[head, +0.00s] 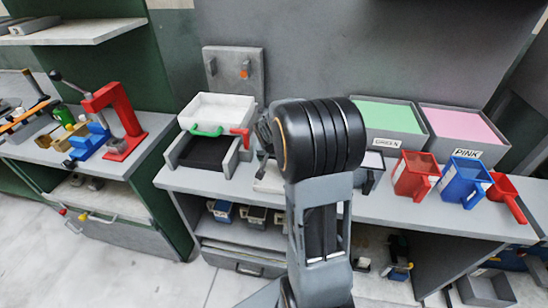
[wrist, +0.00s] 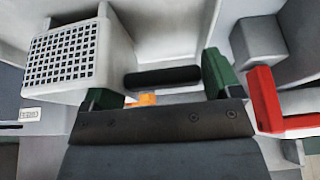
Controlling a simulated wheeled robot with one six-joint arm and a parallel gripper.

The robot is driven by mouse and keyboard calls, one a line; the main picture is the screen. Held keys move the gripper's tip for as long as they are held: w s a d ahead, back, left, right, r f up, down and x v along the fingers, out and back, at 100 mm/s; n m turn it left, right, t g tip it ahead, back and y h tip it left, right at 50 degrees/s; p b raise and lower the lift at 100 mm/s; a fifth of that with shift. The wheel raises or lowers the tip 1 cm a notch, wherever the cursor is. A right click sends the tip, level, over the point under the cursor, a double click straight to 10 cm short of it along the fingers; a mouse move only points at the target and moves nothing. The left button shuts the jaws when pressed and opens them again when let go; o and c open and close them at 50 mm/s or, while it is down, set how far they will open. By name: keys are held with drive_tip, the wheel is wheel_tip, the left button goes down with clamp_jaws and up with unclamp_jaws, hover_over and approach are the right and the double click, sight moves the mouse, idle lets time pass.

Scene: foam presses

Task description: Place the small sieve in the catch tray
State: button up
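In the wrist view a small white square sieve (wrist: 68,56) with a grid of dark holes is at the upper left, close to the left finger. I cannot tell whether they touch. My gripper (wrist: 160,88) is open, its two dark green fingers wide apart. A black bar (wrist: 162,77) and a bit of orange (wrist: 147,99) show between the fingers; I see nothing clamped. In the head view my arm hides the gripper and the sieve. A pale flat piece (head: 268,182) on the bench is partly behind my arm; I cannot tell whether it is the catch tray.
A red handle (wrist: 265,100) is right of my gripper.

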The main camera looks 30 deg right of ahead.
drive_tip(key=shift+o, duration=1.3)
drive_tip(key=shift+r, duration=0.1)
drive_tip(key=shift+r, duration=0.3)
drive_tip(key=v, duration=1.1)
drive_tip(key=s+a+f+n+y, duration=0.2)
drive_tip(key=s+a+n, duration=0.7)
drive_tip(key=s+a, duration=0.5)
drive_tip(key=shift+s+a+y, duration=0.3)
drive_tip(key=shift+a+y, duration=0.4)
drive_tip(key=shift+a, duration=0.05)
drive_tip(key=shift+d, duration=0.15)
